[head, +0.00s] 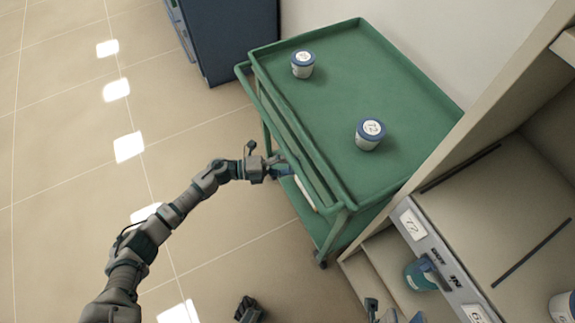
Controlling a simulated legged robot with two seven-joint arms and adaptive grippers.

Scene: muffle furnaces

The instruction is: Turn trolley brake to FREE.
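The green trolley (400,90) stands against the wall, with two shelves visible. My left arm reaches from the lower left to the trolley's near long side. My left gripper (283,169) is at that side, below the top tray's rim. Its fingers are small and partly lost against the trolley, so I cannot tell whether they touch it. A pale bar (306,196) shows just below the fingers; I cannot tell whether it is the brake. No brake marking is readable. My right gripper (395,313) shows at the bottom edge, its fingertips apart and nothing seen between them.
Two blue-lidded white jars, one farther (302,65) and one nearer (369,134), stand on the trolley. A beige cabinet (510,200) with a labelled grey panel (432,245) is at the right. A dark blue cabinet (237,40) stands behind. The tiled floor at left is clear.

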